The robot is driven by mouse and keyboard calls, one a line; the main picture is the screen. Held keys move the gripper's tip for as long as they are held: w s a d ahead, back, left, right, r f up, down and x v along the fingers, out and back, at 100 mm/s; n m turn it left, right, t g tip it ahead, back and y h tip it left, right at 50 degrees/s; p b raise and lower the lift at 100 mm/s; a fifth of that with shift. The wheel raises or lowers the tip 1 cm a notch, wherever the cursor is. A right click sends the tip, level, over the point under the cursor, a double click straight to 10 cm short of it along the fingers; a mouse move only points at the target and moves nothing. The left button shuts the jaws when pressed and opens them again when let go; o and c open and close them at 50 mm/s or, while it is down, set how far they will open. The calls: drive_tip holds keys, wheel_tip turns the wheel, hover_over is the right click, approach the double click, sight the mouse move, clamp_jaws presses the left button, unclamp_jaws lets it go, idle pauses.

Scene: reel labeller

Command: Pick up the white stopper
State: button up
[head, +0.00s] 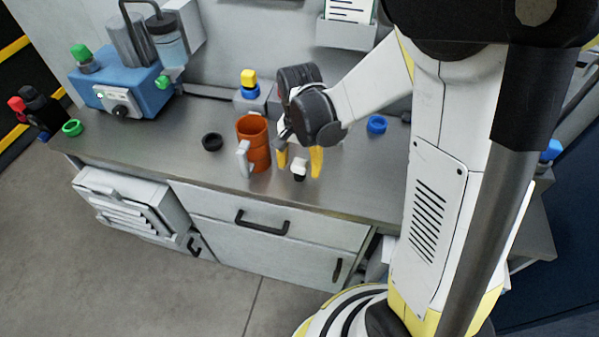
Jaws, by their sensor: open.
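The white stopper (299,168) stands on the metal bench near its front edge, with a dark lower part showing beneath the white. My gripper (299,170) points down over it. Its two yellow fingers are apart, one on the left and one on the right of the stopper in this view. The jaws are open. I cannot tell whether either finger touches the stopper or how far down the fingertips reach.
An orange mug-like container (255,147) with a pale handle stands close to the left of my gripper. A black ring (212,142) lies farther left. A blue ring (377,124) lies to the right. A blue machine (143,90) fills the bench's left end.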

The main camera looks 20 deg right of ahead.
drive_tip(key=c, duration=1.2)
drive_tip(key=shift+c, duration=0.2)
drive_tip(key=shift+c, duration=0.2)
